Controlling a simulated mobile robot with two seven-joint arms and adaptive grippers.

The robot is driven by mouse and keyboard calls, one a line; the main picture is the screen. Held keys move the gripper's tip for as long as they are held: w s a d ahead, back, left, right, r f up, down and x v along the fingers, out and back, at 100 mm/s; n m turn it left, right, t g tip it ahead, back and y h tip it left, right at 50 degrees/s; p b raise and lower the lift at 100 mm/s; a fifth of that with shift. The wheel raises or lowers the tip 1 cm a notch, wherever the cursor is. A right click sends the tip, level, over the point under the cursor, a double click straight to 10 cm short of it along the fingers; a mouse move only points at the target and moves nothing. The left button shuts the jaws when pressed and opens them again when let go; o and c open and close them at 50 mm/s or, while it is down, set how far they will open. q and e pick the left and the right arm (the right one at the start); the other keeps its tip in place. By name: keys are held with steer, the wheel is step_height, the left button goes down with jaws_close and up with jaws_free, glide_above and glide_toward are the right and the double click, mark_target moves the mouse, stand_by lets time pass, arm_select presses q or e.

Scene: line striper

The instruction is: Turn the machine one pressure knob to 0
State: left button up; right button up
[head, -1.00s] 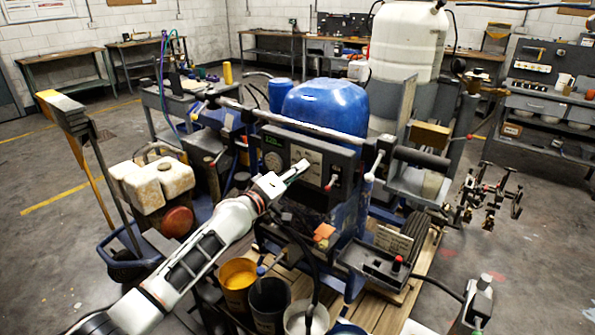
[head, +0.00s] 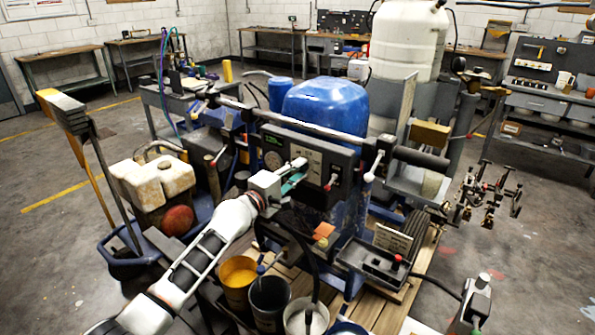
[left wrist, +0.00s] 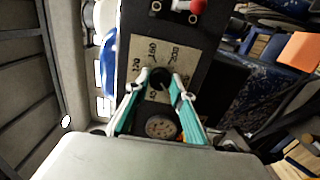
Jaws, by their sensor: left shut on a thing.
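The line striper's dark control panel (head: 288,152) faces me in the middle of the head view. Its pressure knob (left wrist: 159,78) is a small round black knob on a beige label plate (left wrist: 138,62) with dark markings. My left gripper (head: 298,172) reaches the panel from the lower left and hides the knob in the head view. In the left wrist view its teal-padded fingers (left wrist: 158,88) are closed in on the knob from both sides. A pointer or the exact setting is too small to read. My right gripper is not in view.
A round gauge (left wrist: 161,126) sits beside the plate. A red-tipped lever (head: 331,182) is on the panel to the right of my gripper. Several buckets, including a yellow one (head: 238,284), stand below my arm. A blue tank (head: 325,105) rises behind the panel.

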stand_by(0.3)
arm_select(q)
steer(key=o, duration=1.1)
steer(key=shift+o, duration=0.2)
steer(key=v, duration=1.2)
